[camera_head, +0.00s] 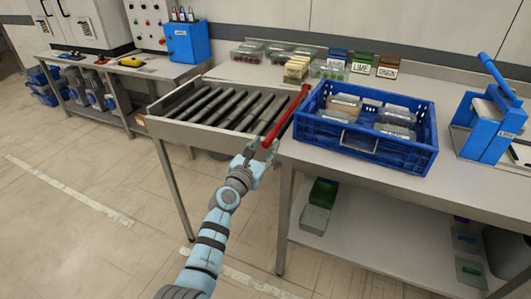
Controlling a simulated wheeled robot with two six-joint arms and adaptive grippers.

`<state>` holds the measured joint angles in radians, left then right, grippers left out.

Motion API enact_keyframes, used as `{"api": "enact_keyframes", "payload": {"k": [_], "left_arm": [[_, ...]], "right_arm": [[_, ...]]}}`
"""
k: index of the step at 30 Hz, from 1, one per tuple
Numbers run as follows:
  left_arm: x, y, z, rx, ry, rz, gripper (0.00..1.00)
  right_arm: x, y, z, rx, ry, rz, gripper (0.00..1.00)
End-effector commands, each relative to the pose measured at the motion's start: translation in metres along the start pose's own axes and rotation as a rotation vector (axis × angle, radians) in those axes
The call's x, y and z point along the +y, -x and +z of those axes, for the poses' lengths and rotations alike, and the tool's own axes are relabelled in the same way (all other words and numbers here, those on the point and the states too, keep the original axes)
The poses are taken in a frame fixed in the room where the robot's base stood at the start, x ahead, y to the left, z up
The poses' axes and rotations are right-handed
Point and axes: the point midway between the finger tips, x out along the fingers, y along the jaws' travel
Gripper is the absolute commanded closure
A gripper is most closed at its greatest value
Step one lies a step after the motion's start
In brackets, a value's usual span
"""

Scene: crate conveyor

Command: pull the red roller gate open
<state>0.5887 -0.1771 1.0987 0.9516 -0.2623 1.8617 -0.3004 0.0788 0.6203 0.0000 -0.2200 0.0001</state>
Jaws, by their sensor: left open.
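The red roller gate (288,113) is a long red bar at the right end of the roller conveyor (223,107), between the rollers and the blue crate. It slants from the table's front edge up toward the back. My left gripper (266,146) is open at the near end of the red bar. The gripper hides the bar's lower end, and I cannot tell whether its fingers touch the bar. My right gripper is not in view.
A blue crate (398,159) with several clear-lidded packs stands on the table just right of the gate. A blue press-like device (489,124) stands farther right. Small labelled boxes and packs line the back. Open floor lies left of my arm.

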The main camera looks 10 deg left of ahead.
Motion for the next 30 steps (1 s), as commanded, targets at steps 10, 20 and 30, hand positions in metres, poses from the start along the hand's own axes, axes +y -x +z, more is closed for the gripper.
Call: {"api": "enact_keyframes", "payload": {"k": [10,20,30], "left_arm": [[0.0,-0.018,0.0,0.001,-0.001,0.0,0.59],[0.0,-0.017,0.0,0.001,-0.002,0.0,0.98],[0.001,-0.017,0.004,0.007,-0.002,-0.001,1.0]], "right_arm": [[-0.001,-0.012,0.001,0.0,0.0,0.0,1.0],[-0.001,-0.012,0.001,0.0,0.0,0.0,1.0],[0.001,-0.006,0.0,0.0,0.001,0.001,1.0]]}}
